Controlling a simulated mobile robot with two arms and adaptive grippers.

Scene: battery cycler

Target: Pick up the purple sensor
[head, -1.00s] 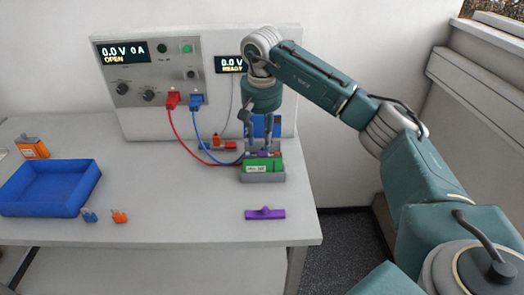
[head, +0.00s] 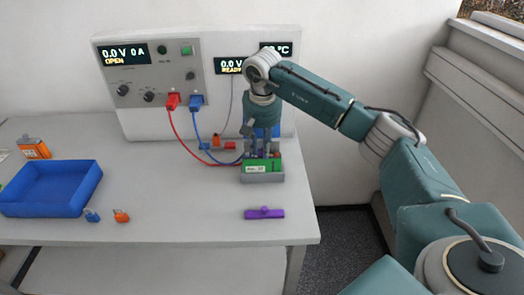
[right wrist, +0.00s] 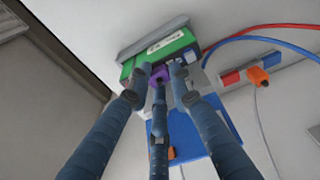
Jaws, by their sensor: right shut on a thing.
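The small purple sensor (right wrist: 159,74) sits at the green battery block (right wrist: 163,46), between the fingertips of my right gripper (right wrist: 157,80) in the right wrist view. In the head view that gripper (head: 264,154) points straight down over the green block (head: 260,167), its fingers shut around the sensor and mostly hiding it. The block stands in a grey holder (head: 262,178). A separate purple bar with a small knob (head: 265,213) lies on the table in front of the holder. My left gripper is not in view.
The cycler panel (head: 155,75) stands behind, with red (head: 181,131) and blue (head: 213,129) cables running to the holder. A blue tray (head: 50,210) and small blue and orange plugs (head: 121,216) are at left.

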